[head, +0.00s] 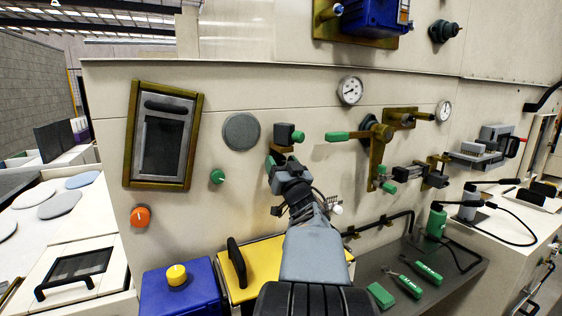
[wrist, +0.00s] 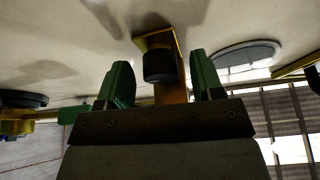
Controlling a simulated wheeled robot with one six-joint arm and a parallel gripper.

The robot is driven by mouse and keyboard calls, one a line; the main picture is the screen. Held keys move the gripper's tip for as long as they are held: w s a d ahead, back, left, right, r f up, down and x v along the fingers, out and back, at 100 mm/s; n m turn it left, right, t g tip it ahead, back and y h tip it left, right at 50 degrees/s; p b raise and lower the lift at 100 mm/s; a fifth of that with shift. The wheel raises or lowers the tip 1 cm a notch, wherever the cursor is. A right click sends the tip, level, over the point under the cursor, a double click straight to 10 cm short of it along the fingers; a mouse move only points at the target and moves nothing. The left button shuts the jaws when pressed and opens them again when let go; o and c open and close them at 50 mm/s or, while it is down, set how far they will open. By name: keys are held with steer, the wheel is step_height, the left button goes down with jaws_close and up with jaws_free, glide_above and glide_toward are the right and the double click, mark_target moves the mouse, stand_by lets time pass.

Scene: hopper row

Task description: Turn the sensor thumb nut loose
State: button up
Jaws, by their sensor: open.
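A dark round knob, which looks like the sensor thumb nut (wrist: 158,66), sits on a brass bracket (wrist: 172,45) fixed to the pale wall in the wrist view. My gripper (wrist: 160,80) is open, with one green finger on each side of the knob and a visible gap on both sides. In the head view my gripper (head: 284,152) reaches up to a small dark fitting (head: 283,132) with a green end on the wall. The arm hides part of this spot, and I cannot tell there whether the fingers touch anything.
A grey disc (head: 241,132) and a framed window (head: 164,136) are on the wall to the left. A green-handled lever (head: 338,136) and brass brackets (head: 402,115) stick out close on the right. Below are a yellow box (head: 262,262) and a dark bench (head: 375,262) with tools.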

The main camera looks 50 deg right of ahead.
steer(key=shift+w+r, duration=0.1)
steer(key=shift+w, duration=0.1)
steer(key=shift+d, duration=0.1)
steer(key=shift+c, duration=0.2)
steer(key=c, duration=0.9)
steer(key=shift+f+n+t+y+b, duration=0.3)
steer(key=shift+n+y+b, duration=0.2)
steer(key=shift+n+b, duration=0.5)
steer(key=n, duration=0.1)
steer(key=n+y, duration=0.1)
steer(key=n, duration=0.1)
steer(key=n+y+b, duration=0.1)
steer(key=shift+d+r+n+t, duration=0.1)
steer(key=shift+r+n+t, duration=0.2)
steer(key=shift+n, duration=0.1)
steer(key=o, duration=0.9)
steer(key=shift+o, duration=0.2)
